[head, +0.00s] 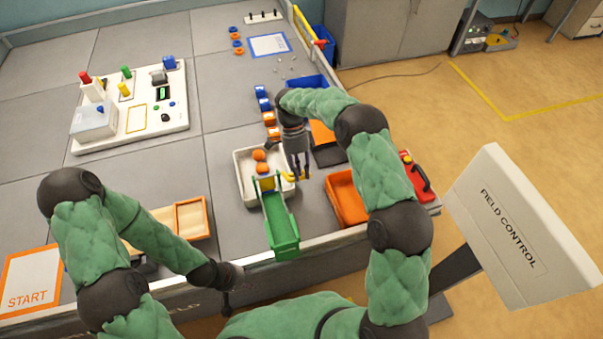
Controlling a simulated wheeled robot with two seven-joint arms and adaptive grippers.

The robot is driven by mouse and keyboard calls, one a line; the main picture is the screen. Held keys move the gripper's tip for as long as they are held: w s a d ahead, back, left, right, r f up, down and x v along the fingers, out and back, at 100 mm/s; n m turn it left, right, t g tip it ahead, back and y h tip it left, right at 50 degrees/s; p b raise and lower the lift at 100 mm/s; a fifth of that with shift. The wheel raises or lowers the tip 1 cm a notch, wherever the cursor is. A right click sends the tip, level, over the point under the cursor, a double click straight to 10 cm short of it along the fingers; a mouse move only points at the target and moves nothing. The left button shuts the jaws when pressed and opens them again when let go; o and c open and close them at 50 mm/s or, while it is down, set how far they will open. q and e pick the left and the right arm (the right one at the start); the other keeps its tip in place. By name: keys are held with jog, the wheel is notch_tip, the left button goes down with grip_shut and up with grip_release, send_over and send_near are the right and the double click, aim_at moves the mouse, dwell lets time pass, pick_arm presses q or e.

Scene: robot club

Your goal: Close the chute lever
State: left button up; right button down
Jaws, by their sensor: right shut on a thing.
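The green chute (281,228) stands at the table's front edge, sloping toward me, with a yellow part at its upper end. The yellow chute lever (289,177) sticks out to the right of that upper end. My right gripper (300,174) points down beside the chute top and is shut on the lever; its fingers partly hide the lever. My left gripper (234,290) hangs low by the front edge, left of the chute and away from it. It is small and dark, and its jaw opening cannot be made out.
A white tray (242,184) with orange balls (259,161) lies behind the chute. An orange bin (345,200) and a red box (416,178) with a black handle stand to the right. A white control board (125,118) is at the back left. The FIELD CONTROL panel (515,225) stands off the table.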

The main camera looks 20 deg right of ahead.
jog(key=shift+w+f, duration=0.4)
jog(key=shift+w, duration=0.05)
jog(key=c, duration=1)
grip_release()
jog(key=shift+c, duration=0.2)
jog(key=shift+w+a, duration=0.1)
jog(key=shift+w, duration=0.1)
jog(key=shift+d, duration=0.25)
